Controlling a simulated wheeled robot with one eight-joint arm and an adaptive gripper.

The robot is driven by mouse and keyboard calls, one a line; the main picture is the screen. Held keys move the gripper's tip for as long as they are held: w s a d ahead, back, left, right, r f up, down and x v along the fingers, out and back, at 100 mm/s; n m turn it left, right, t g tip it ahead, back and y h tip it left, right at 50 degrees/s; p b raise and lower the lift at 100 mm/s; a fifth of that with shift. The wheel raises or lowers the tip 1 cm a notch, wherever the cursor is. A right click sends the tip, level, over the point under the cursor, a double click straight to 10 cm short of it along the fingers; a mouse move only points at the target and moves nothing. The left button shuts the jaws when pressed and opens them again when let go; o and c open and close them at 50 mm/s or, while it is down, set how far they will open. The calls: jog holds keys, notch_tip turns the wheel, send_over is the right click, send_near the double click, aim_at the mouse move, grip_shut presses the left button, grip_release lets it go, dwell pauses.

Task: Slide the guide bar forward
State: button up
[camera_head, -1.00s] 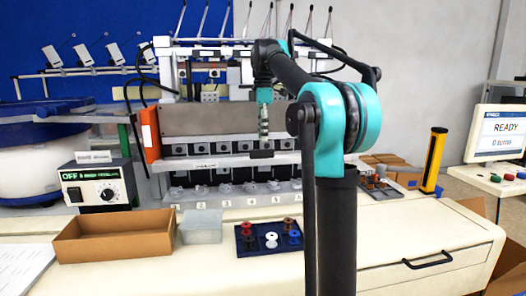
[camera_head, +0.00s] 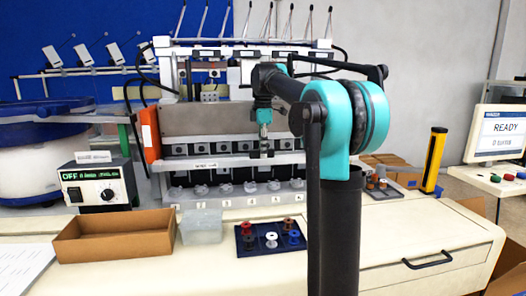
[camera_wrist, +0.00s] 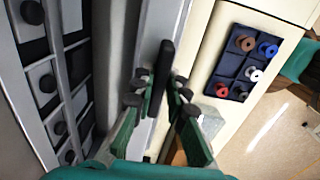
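The guide bar (camera_head: 215,163) is a long pale bar across the front of the machine, above the row of grey cups. In the wrist view the bar (camera_wrist: 152,30) runs up the picture, with a black handle (camera_wrist: 164,65) on it. My gripper (camera_head: 264,152) is at the bar's handle, hiding most of it in the head view. In the wrist view my gripper (camera_wrist: 158,92) has its two green fingers apart, one on each side of the handle's near end. I cannot tell whether either finger touches it.
A row of grey cups (camera_head: 250,187) lies below the bar. On the table are a dark tray (camera_head: 243,246) of coloured spools, a clear box (camera_head: 201,228) and an open cardboard box (camera_head: 110,246). A control box (camera_head: 99,187) reads OFF. The right tabletop is mostly clear.

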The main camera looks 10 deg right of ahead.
grip_shut()
jog(key=shift+s, duration=0.1)
jog(key=shift+s, duration=0.6)
jog(key=o, duration=0.6)
grip_release()
jog(key=shift+s, duration=0.1)
